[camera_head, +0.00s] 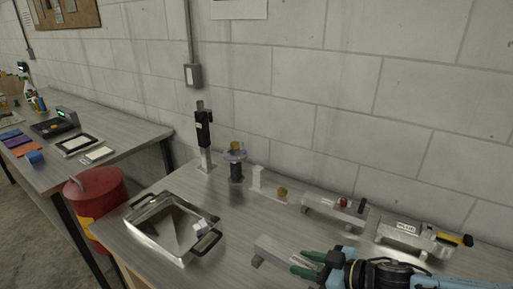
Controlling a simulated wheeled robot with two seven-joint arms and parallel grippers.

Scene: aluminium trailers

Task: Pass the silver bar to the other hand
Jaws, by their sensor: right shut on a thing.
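The silver bar (279,248) is a pale flat metal piece low in the head view, right of the tray. Its right end meets the green-tipped fingers of my right gripper (304,264), which is shut on it. The gripper comes in from the lower right and covers part of the bar. A small dark part shows under the bar's left end. I cannot tell how far the bar is above the table. My left gripper is not in view.
Behind stand a black upright tool (204,130), a dark post (236,168), a white bracket (257,182) and metal fixtures (334,212) along the wall. A red bin (95,200) stands left.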

